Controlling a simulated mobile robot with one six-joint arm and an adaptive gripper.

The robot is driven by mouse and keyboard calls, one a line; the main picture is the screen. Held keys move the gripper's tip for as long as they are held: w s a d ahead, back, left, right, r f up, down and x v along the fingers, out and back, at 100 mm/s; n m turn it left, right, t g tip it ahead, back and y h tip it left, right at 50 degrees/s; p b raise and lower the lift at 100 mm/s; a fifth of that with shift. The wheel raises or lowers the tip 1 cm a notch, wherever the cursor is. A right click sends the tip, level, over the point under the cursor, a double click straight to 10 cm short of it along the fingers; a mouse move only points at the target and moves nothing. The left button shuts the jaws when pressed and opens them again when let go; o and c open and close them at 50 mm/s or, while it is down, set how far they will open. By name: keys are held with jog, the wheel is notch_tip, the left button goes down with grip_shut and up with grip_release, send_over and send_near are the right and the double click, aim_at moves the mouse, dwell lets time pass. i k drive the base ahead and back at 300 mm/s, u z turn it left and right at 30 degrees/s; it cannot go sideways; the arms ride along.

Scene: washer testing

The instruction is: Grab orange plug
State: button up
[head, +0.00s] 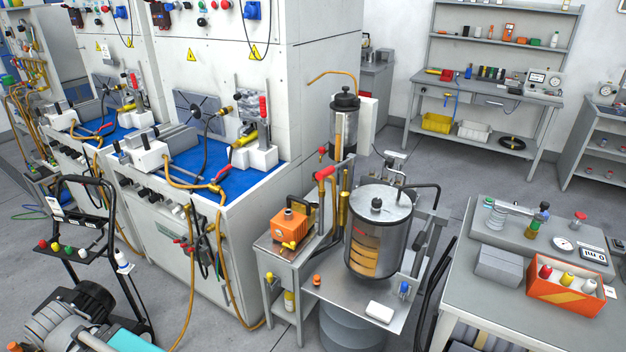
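A small orange plug-like piece (317,280) stands on the metal shelf (345,300) at the front of the tank stand, near the shelf's left edge. It is small, so its exact shape is hard to tell. Another small orange piece (14,346) shows at the bottom left edge, partly cut off by the frame. I cannot tell for sure which of the two is the orange plug. My gripper is not in view, so nothing shows of its opening or of anything in it.
A glass-walled tank (379,235) rises behind the shelf, with a white block (380,312) and a blue-topped piece (404,289) nearby. An orange box-shaped unit (289,225) sits on a side stand. A grey table (470,265) is at right. Grey floor is open behind.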

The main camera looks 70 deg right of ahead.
aim_at(316, 280)
jog(key=z, duration=2.25)
